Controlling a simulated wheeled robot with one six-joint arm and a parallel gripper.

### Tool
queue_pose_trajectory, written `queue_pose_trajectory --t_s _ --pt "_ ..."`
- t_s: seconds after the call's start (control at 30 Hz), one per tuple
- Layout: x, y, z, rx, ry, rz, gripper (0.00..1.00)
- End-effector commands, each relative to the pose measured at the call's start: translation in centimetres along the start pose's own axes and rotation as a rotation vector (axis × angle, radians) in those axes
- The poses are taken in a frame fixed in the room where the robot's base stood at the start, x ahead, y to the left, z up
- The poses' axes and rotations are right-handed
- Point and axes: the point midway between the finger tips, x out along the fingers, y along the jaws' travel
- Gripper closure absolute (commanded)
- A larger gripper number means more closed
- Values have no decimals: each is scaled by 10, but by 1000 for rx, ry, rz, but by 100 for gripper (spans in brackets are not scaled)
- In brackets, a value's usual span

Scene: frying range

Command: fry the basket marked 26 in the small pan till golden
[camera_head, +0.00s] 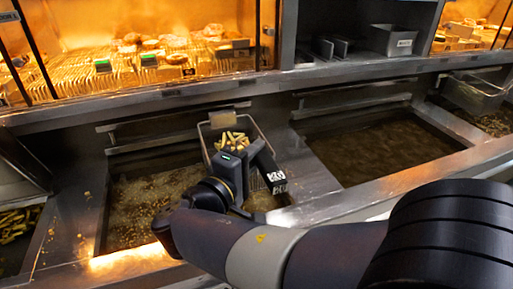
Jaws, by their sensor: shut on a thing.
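A wire basket (205,133) with pale golden fries (232,141) is at the right part of the left oil pan (137,207). The oil in this pan is bubbling and foamy. My gripper (266,172) is shut on the basket, in front of its near side. The gripper body hides the grip point and much of the basket's lower part, so I cannot tell how deep it sits in the oil. No number 26 is legible. A wider pan (385,152) of dark, calm oil lies to the right.
Another wire basket (477,96) hangs at the far right pan. Lit shelves of food (130,68) run along the back left. A metal container (392,41) stands on the back shelf. More fries (14,225) lie at the lower left. The wide pan's surface is clear.

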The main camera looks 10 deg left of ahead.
Motion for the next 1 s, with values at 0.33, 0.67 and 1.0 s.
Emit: queue_pose_trajectory --t_s 0.33,0.67,1.0 --pt "0 -31 0 2 0 2 100" --pt "0 -76 1 3 0 2 100" --pt "0 -119 1 2 0 2 100"
